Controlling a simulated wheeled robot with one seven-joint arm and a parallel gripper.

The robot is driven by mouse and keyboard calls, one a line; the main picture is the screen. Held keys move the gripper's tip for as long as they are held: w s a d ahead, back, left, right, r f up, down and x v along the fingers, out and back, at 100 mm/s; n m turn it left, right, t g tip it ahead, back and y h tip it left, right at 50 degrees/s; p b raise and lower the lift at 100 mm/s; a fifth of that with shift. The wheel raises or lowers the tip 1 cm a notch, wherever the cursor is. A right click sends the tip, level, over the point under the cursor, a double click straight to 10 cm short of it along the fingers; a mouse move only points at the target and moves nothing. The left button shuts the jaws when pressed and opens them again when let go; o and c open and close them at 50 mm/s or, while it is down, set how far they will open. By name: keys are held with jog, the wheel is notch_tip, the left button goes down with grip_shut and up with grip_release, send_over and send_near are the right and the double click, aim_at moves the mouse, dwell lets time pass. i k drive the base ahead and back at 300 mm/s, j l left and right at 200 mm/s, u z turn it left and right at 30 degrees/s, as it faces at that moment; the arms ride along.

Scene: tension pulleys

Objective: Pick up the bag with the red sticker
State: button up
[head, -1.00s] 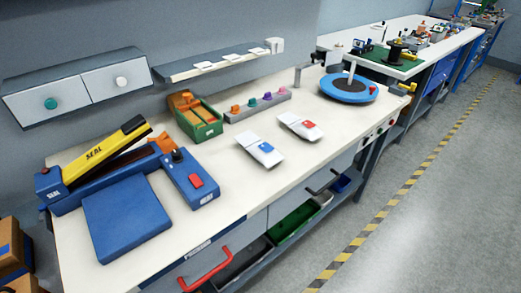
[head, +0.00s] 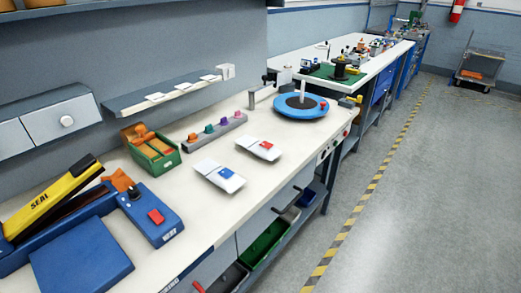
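The bag with the red sticker (head: 259,148) lies flat on the white workbench (head: 213,228), right of the middle of its top. It is a small white packet with a red square on it. A similar white bag with a blue sticker (head: 220,176) lies to its left and nearer, apart from it. My gripper is not in view.
A blue sealing machine (head: 90,262) fills the near left of the bench. A green box (head: 150,152), a grey rack with coloured knobs (head: 215,131) and a blue round turntable (head: 301,106) stand behind the bags. The grey floor (head: 420,210) to the right is clear.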

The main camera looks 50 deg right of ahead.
aim_at(264, 150)
jog(key=i+l, duration=0.1)
jog(key=l, duration=2.05)
